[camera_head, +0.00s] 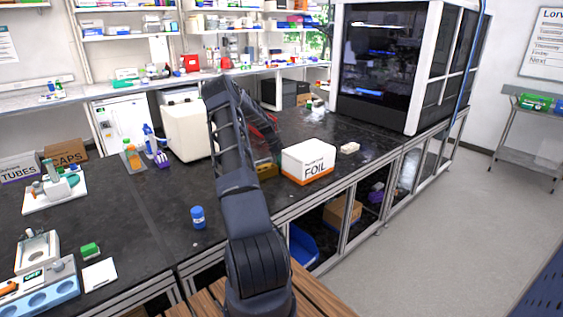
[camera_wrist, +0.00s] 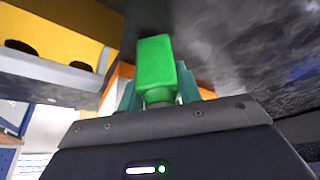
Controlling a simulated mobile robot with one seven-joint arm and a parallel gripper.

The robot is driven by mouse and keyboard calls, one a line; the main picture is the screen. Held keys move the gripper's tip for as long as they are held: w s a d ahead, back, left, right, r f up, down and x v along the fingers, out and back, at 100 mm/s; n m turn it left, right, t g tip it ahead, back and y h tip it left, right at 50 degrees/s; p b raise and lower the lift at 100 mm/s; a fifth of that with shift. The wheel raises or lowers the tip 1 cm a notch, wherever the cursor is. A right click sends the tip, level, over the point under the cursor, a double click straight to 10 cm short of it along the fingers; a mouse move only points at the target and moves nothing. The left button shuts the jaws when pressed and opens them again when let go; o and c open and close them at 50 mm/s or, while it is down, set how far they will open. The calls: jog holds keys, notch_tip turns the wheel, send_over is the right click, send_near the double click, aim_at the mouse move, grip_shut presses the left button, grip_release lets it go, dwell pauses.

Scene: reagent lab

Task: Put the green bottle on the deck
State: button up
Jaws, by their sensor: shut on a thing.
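The green bottle (camera_wrist: 155,66) is between the teal fingers of my gripper (camera_wrist: 160,92) in the wrist view, and the gripper is shut on it. The bottle's narrow neck is at the fingers and its square body extends beyond them. In the head view my arm reaches over the black bench, and its own links hide the gripper and the held bottle. A large enclosed machine (camera_head: 388,55) with a dark glass front stands at the back right. No surface clearly recognisable as the deck shows; the machine's interior is dark.
A blue-capped bottle (camera_head: 198,217) stands nearer on the bench (camera_head: 150,225). A small white item (camera_head: 350,148) lies right of the FOIL box.

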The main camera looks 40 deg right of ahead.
jog(key=shift+f, duration=0.25)
jog(key=shift+f, duration=0.15)
jog(key=o, duration=1)
jog(key=shift+o, duration=0.2)
